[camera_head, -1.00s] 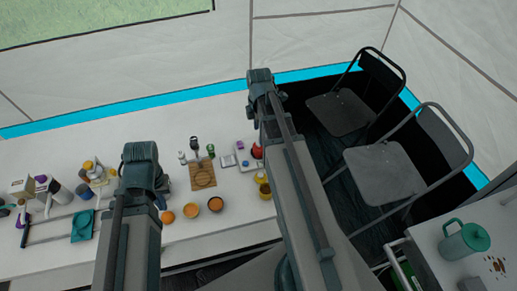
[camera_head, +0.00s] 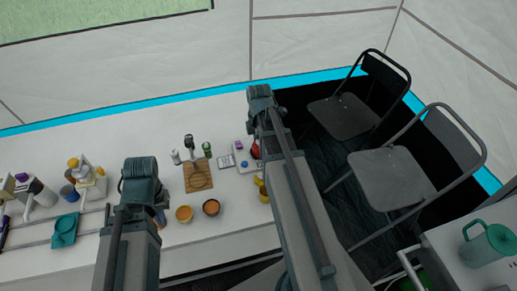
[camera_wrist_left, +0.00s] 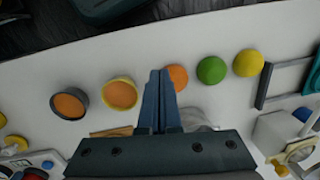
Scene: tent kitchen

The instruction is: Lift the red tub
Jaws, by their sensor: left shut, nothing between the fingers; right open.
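My left gripper (camera_wrist_left: 160,78) is shut and empty in the left wrist view, over the table between a yellow-rimmed bowl (camera_wrist_left: 120,94) and an orange (camera_wrist_left: 177,77).
A wooden board (camera_head: 198,176), a bowl of orange content (camera_head: 184,214) and a yellow item (camera_head: 263,190) are nearby. A green ball (camera_wrist_left: 211,70) and yellow ball (camera_wrist_left: 248,63) lie beside the orange. Chairs (camera_head: 391,180) stand right. The table's back strip is clear.

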